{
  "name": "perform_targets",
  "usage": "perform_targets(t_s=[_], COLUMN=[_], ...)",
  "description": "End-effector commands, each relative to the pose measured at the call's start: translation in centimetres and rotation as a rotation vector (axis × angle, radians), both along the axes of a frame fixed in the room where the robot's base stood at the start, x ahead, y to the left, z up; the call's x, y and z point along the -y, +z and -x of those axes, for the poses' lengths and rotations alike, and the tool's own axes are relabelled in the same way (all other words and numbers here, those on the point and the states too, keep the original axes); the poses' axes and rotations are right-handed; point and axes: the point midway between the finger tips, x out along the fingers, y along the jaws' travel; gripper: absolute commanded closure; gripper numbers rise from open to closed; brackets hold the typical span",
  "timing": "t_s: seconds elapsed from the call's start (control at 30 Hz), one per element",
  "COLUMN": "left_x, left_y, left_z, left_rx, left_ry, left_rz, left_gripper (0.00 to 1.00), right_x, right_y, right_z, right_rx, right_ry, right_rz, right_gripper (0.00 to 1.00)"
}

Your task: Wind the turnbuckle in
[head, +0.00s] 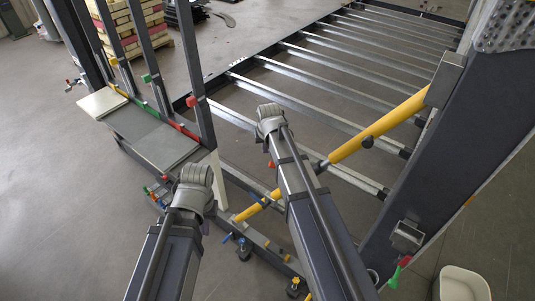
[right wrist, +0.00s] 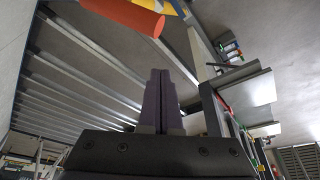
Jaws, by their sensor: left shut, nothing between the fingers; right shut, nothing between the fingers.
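The turnbuckle is a long yellow rod (head: 378,126) running diagonally from the post at the right to the lower rail.
A grey step-like shelf (head: 150,138) with upright posts stands at the left. Metal crossbars (head: 350,68) fill the frame behind the rod. A thick dark post (head: 455,150) rises at the right. A pale bin (head: 462,284) stands at the lower right. The floor at the left is clear.

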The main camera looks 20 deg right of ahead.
Motion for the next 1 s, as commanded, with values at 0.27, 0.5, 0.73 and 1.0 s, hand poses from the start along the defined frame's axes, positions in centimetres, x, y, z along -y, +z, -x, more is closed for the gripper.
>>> perform_targets(t_s=[0.27,0.5,0.73,1.0], left_x=[0.0,0.0,0.0,0.0], left_y=[4.8,8.2,9.5,9.3], left_z=[0.0,0.1,0.1,0.1], left_rx=[-0.001,-0.003,-0.004,-0.004], left_ry=[0.000,-0.003,0.003,0.004], left_rz=[0.001,0.000,0.000,0.000], left_gripper=[1.00,1.00,1.00,1.00], right_x=[-0.2,-0.4,-0.5,-0.5], right_y=[4.8,8.2,9.5,9.3], right_z=[1.5,2.8,3.4,3.4], right_rx=[0.000,0.000,0.000,0.000], right_ry=[0.000,0.000,0.000,0.000], right_rz=[0.000,0.000,0.000,0.000], right_gripper=[1.00,1.00,1.00,1.00])
